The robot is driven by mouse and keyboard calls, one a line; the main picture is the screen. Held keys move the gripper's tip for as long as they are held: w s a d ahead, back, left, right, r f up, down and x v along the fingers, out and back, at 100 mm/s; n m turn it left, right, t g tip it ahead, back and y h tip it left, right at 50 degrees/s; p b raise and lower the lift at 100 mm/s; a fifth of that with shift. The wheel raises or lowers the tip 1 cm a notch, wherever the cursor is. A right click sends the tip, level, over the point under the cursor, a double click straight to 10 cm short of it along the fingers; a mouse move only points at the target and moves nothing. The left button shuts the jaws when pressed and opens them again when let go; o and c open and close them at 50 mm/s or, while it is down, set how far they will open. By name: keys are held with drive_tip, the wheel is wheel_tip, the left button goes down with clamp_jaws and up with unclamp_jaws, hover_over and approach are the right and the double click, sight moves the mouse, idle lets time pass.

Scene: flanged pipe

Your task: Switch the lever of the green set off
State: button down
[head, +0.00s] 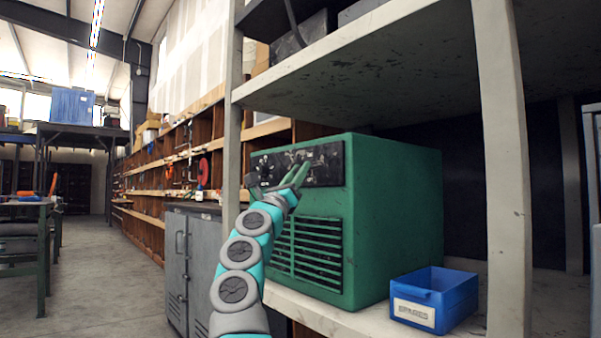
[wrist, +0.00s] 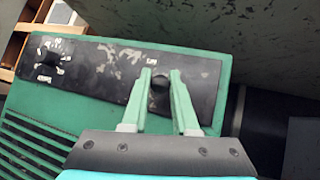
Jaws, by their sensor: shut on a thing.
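The green set (head: 393,215) is a green box with a louvred front, standing on a grey shelf. Its black control panel (head: 325,165) runs along the top of the front and also shows in the wrist view (wrist: 110,75). My gripper (head: 300,172) is at the right part of this panel. In the wrist view its two green fingers (wrist: 160,88) are on either side of a small dark lever (wrist: 160,82) and shut on it. Small lettering sits just above the lever, too small to read. Most of the lever is hidden between the fingers. A round dial (wrist: 52,60) is at the panel's left end.
A blue bin (head: 433,298) with a white label stands on the shelf right of the set. A shelf post (head: 507,170) rises in front at the right, and another shelf board (head: 340,60) is above. A grey cabinet (head: 195,260) stands to the left, with open floor beyond.

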drive_tip(key=shift+w+d+f+n+t+b, duration=0.15)
drive_tip(key=shift+f+n+t+b, duration=0.5)
drive_tip(key=shift+t, duration=0.35)
drive_tip(key=shift+n+t+y, duration=0.25)
drive_tip(key=shift+t+y, duration=0.05)
drive_tip(key=c, duration=0.7)
unclamp_jaws()
drive_tip(key=shift+b+v, duration=1.1)
drive_tip(key=shift+v, duration=2.75)
